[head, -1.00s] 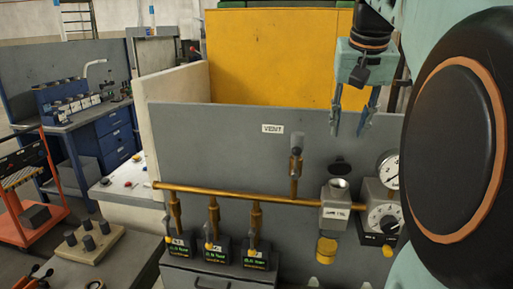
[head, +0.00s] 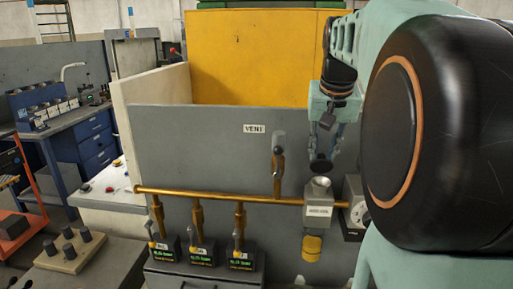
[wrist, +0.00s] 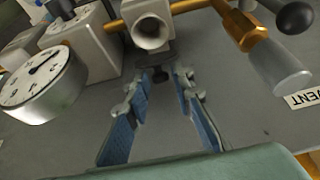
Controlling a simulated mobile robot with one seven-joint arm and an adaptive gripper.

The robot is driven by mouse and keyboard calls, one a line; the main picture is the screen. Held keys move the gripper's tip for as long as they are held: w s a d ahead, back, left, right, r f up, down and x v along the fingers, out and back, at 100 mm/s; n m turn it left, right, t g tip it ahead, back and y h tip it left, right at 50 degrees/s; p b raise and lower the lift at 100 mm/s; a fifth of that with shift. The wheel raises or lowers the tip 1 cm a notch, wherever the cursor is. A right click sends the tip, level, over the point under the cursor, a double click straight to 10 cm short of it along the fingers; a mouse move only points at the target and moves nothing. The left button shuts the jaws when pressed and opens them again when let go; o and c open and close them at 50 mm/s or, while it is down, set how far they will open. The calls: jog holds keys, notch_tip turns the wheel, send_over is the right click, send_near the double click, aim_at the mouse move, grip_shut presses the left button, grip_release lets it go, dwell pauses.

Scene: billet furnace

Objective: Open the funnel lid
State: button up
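The funnel (head: 319,183) is a grey metal mouth on a grey box on the front panel; its opening is visible in the head and wrist (wrist: 151,34) views. The dark round funnel lid (head: 321,167) stands raised just behind and above the mouth, clear of the opening. My gripper (head: 324,152) points down right at the lid, its two fingers apart. In the wrist view the fingertips (wrist: 171,78) lie either side of the lid's dark edge (wrist: 168,72); whether they touch it I cannot tell.
A brass pipe (head: 240,198) runs along the panel, with a vertical valve (head: 278,165) left of the funnel. A round gauge (wrist: 42,83) sits on the funnel's other side. A yellow-capped part (head: 312,246) hangs below. The grey panel (head: 200,150) beside the VENT label is clear.

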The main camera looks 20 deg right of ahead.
grip_shut()
jog(key=shift+r+p, duration=0.15)
jog(key=shift+p, duration=0.2)
jog(key=shift+w+d+r+g+p, duration=0.1)
jog(key=shift+w+r+g+p, duration=0.15)
jog(key=shift+p, duration=0.85)
jog(key=shift+w+d+f+g+y+p, duration=0.15)
jog(key=shift+g+y+p, duration=0.2)
jog(key=shift+p, duration=0.5)
jog(key=shift+f, duration=0.2)
jog(key=shift+o, duration=2)
grip_release()
